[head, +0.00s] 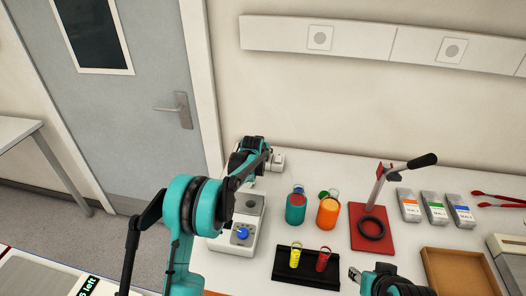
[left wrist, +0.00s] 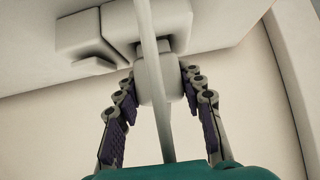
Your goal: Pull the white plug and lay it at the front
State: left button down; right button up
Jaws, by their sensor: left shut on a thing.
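The white plug (left wrist: 158,88) is between the fingers of my left gripper (left wrist: 159,80) in the left wrist view, with its pale cord running across the middle of the picture. My left gripper is shut on the plug. The plug's far end meets or overlaps a white socket block (left wrist: 165,22); I cannot tell how deep it sits. In the head view my left gripper (head: 264,157) is at the back left of the table beside the socket block (head: 278,160), and it hides the plug. My right gripper (head: 357,275) is at the front edge; its opening is unclear.
A white device with a blue knob (head: 242,234) stands in front of my left gripper. Teal (head: 296,209) and orange (head: 327,213) containers, a red-based press (head: 387,240) and a black rack (head: 292,268) with yellow and red tubes stand to the right. A wooden tray (head: 428,262) lies front right.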

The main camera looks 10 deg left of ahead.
pick_arm(q)
jog(key=shift+r+p, duration=0.9)
jog(key=shift+r, duration=0.8)
